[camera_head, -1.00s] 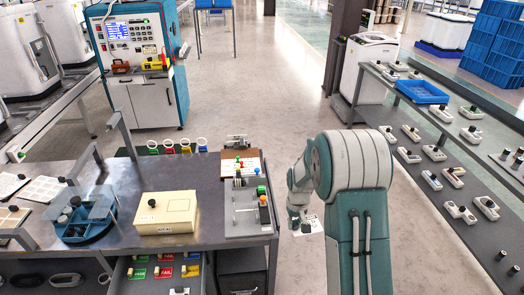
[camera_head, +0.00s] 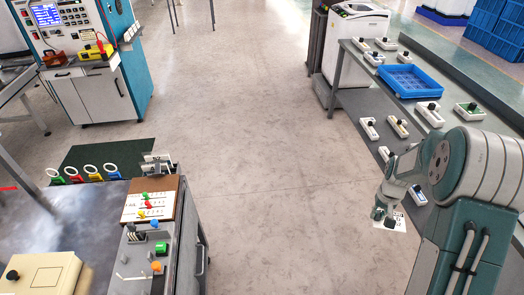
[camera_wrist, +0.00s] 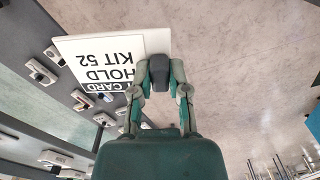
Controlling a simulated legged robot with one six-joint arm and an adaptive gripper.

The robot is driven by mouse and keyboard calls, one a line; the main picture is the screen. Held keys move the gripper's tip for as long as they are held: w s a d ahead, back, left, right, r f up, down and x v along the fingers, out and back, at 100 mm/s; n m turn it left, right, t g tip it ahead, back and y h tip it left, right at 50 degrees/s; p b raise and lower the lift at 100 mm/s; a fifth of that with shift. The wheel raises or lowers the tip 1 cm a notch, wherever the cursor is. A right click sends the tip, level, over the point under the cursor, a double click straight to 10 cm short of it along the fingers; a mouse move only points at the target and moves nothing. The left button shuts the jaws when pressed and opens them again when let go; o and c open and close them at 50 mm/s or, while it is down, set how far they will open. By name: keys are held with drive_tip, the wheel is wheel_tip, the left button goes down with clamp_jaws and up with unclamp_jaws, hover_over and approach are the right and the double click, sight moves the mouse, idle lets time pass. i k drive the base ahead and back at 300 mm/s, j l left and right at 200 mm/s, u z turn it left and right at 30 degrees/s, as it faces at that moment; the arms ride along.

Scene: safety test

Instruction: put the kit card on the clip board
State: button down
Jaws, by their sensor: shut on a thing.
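The kit card (camera_wrist: 95,60) is a white card with black print, upside down in the wrist view, reading "HOLD" and "KIT 52". In the head view, my gripper (camera_head: 384,212) and the card (camera_head: 400,222) hang over open floor, right of the workbench. A brown board with a white sheet (camera_head: 132,206), which looks like the clip board, lies at the bench's far right corner. Green, red and yellow pieces sit on its sheet. The card is well apart from this board.
A grey panel with switches (camera_head: 135,270) and a cream box (camera_head: 40,272) are on the bench. A shelf with a blue tray (camera_head: 412,80) and small devices is at right. Floor (camera_head: 270,150) between is clear.

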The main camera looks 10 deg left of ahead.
sight(154, 186)
drive_tip(key=i+l+u, duration=0.2)
drive_tip(key=i, duration=0.45)
drive_tip(key=i+u, duration=0.25)
drive_tip(key=i, duration=0.4)
drive_tip(key=i+u, duration=0.7)
drive_tip(key=i+l+u, duration=0.35)
drive_tip(key=i+u, duration=0.15)
drive_tip(key=u, duration=0.3)
drive_tip(key=i+u, duration=0.2)
drive_tip(key=u, duration=0.25)
drive_tip(key=i+u, duration=0.15)
drive_tip(key=u, duration=0.3)
drive_tip(key=i+l+u, duration=0.1)
drive_tip(key=u, duration=0.35)
drive_tip(key=i+l+u, duration=0.1)
drive_tip(key=u, duration=0.35)
drive_tip(key=i+l+u, duration=0.15)
drive_tip(key=u, duration=0.25)
drive_tip(key=i+l+u, duration=0.2)
drive_tip(key=u, duration=0.15)
drive_tip(key=i+l+u, duration=0.2)
drive_tip(key=l+u, duration=0.2)
